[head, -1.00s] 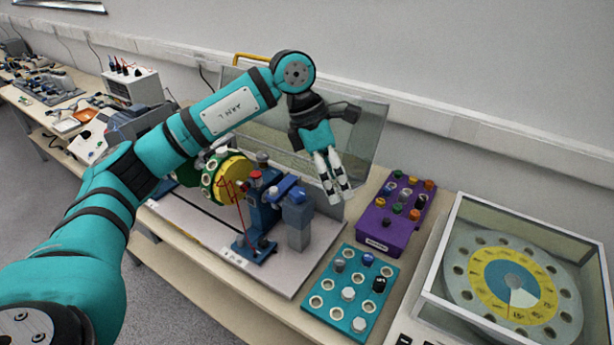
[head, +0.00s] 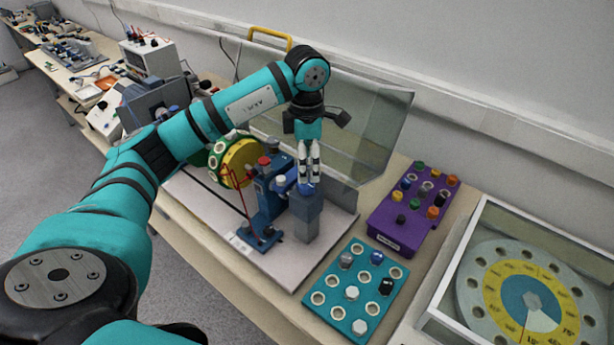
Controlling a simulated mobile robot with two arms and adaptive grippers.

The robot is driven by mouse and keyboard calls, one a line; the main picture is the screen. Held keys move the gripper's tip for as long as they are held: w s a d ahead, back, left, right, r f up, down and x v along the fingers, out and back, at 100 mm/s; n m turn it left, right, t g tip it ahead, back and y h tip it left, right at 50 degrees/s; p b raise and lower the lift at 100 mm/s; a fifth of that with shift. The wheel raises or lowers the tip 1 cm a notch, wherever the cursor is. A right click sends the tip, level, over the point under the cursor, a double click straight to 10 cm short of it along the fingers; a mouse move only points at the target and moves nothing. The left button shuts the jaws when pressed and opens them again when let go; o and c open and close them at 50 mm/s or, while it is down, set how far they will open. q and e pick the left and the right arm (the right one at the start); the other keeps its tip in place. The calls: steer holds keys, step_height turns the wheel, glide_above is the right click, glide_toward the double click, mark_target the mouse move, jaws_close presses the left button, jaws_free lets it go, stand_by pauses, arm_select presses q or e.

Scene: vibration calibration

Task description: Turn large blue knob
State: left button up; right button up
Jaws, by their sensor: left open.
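The large blue knob (head: 306,190) sits on top of the grey post at the right end of the blue test rig (head: 266,205). My left gripper (head: 309,181) points straight down over the knob, with its pale fingers open. The fingertips are at the knob's top and partly cover it. I cannot tell whether they touch it. My right gripper is not in view.
A clear shield (head: 385,130) stands behind the rig. To the right are a teal plate (head: 330,281) with bolts and holes, a purple box (head: 385,230) of coloured knobs, and a glass-covered dial (head: 525,295). A yellow-faced wheel (head: 240,163) is left of the post.

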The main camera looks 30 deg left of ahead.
mark_target(306, 186)
arm_select(q)
steer(key=f, duration=0.3)
steer(key=shift+s+p, duration=0.25)
steer(key=shift+p, duration=0.15)
steer(key=shift+w+f, duration=0.15)
steer(key=shift+f, duration=1.35)
steer(key=c, duration=1.2)
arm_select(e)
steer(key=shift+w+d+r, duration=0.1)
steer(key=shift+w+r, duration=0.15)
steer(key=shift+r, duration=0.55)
